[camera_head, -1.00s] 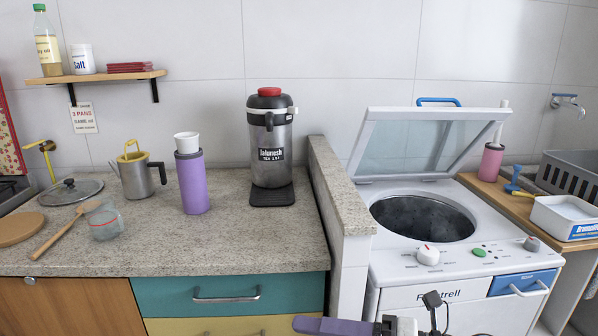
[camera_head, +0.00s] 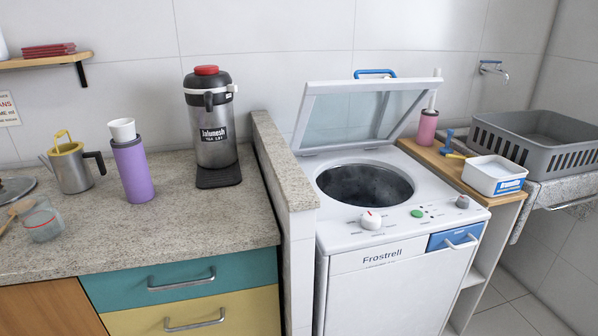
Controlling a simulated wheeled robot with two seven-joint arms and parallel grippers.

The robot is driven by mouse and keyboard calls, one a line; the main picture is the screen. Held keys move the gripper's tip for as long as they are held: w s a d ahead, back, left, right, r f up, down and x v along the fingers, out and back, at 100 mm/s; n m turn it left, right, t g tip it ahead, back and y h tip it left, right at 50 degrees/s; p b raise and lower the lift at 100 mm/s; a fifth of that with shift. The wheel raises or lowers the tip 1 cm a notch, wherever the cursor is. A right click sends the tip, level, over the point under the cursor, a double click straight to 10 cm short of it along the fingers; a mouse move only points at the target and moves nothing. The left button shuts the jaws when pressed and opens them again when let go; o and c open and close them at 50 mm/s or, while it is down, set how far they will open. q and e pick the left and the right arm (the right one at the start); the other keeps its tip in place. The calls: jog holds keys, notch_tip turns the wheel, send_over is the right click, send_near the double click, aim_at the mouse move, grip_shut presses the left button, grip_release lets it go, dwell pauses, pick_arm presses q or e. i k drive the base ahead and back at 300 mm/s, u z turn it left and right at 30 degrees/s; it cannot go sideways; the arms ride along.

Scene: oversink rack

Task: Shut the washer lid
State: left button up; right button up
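The white top-loading washer (camera_head: 372,292) stands right of the counter, behind a low stone-topped wall. Its lid (camera_head: 352,112) is raised and tilted back, with a glassy panel, a white frame and a blue handle (camera_head: 375,73) at its upper edge. The round drum opening (camera_head: 365,185) is uncovered and dark inside. A white knob with a red mark, a green button and a grey knob sit on the front of the top. Neither of my grippers shows in the head view now.
The low wall (camera_head: 284,165) borders the washer's left side. On the right, a wooden shelf (camera_head: 445,163) holds a pink bottle (camera_head: 427,127), a blue tool and a white tub (camera_head: 494,175). A grey crate (camera_head: 540,143) is beyond. The counter holds a dispenser (camera_head: 212,120) and purple flask (camera_head: 133,170).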

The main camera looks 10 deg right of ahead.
aim_at(429, 85)
jog(key=z, duration=0.7)
jog(key=k, duration=0.35)
jog(key=z, duration=1.05)
jog(key=i, duration=0.65)
jog(key=u, duration=2.1)
